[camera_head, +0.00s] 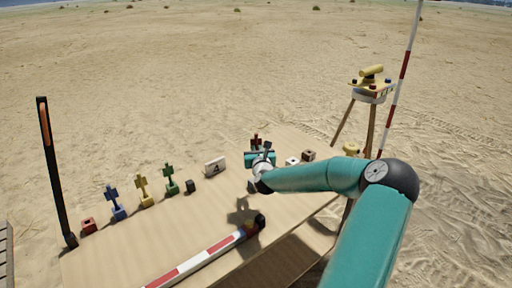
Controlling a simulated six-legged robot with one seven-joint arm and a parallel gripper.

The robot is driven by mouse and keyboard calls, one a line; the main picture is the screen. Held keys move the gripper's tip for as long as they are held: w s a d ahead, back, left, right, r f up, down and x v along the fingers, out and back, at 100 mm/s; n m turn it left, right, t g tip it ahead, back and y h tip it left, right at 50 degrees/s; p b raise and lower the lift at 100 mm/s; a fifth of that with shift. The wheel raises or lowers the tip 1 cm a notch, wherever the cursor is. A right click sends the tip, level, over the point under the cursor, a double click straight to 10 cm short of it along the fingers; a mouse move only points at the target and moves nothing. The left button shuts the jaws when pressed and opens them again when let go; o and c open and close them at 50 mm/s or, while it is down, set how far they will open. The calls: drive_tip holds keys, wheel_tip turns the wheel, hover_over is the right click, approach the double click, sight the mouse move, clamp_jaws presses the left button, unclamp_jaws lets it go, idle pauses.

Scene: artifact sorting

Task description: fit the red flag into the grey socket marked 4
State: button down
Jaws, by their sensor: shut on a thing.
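A dark red piece, which looks like the red flag (256,141), shows just above and behind my gripper (260,158). My gripper is shut on it over the back right part of the table, and my wrist hides its lower part. A white card (214,167) with a dark mark that looks like a 4 stands on the table left of my gripper. A small dark grey block (190,186), perhaps a socket, sits left of the card. I cannot read a number on it.
Green (170,180), yellow (144,192) and blue (115,203) flags stand in a row at left, with a red block (88,225) beyond. White (292,161) and brown (308,155) blocks sit right of my gripper. A red-white bar (205,258) lies in front. A tripod (370,95) stands behind.

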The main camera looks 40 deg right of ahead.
drive_tip(key=shift+w+f, duration=0.1)
drive_tip(key=shift+f, duration=0.1)
drive_tip(key=shift+a+f, duration=0.15)
drive_tip(key=shift+f, duration=2.6)
drive_tip(key=shift+f, duration=2.25)
drive_tip(key=c, duration=1.4)
unclamp_jaws()
drive_tip(key=v, duration=1.4)
